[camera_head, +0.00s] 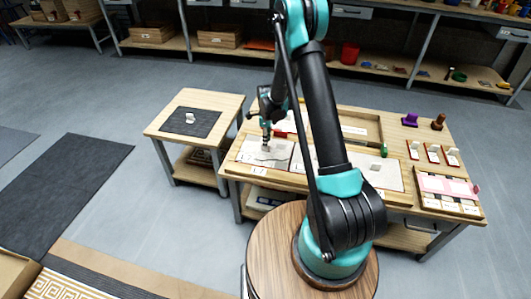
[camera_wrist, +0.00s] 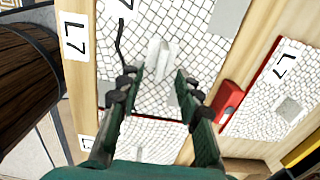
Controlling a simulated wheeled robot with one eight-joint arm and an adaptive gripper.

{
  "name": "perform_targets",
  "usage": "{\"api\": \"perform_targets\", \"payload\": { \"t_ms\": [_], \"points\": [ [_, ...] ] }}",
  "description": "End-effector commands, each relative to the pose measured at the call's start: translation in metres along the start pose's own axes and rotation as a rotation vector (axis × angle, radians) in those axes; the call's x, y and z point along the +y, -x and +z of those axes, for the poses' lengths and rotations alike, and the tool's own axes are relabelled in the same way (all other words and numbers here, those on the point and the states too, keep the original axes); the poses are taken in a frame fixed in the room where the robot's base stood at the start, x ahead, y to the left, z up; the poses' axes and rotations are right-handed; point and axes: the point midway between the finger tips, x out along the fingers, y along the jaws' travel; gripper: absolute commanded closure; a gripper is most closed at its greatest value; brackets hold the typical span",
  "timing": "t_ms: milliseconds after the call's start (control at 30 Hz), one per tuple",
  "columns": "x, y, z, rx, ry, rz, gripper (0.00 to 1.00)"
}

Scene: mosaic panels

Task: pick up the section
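A pale mosaic section (camera_wrist: 190,55) with small white tiles lies under my gripper on the workbench. A whitish upright handle (camera_wrist: 158,58) stands on it, and grey blank patches and a dark crack line show around it. In the head view the section (camera_head: 275,155) is at the left end of the bench. My gripper (camera_wrist: 158,88) is open, its two dark fingers pointing toward the handle from either side. It also shows in the head view (camera_head: 266,138), just above the section. I cannot tell how far the fingertips are from the handle.
A red block (camera_wrist: 228,101) sits right of my fingers. Labels reading L7 (camera_wrist: 75,37) mark the wooden frame. A side table (camera_head: 228,105) at left holds a dark mat and a small pale piece (camera_head: 190,118). Purple (camera_head: 410,119) and brown stamps stand at the bench's right.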

Motion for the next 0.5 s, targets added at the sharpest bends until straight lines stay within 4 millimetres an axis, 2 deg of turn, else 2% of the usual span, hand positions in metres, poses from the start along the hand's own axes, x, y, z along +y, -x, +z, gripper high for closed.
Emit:
{"api": "perform_targets", "payload": {
  "t_ms": [300,500],
  "points": [
    [-0.001,-0.039,0.006,0.0,0.0,0.0,0.66],
    [-0.001,-0.049,0.006,0.0,0.0,0.0,0.66]
  ]
}}
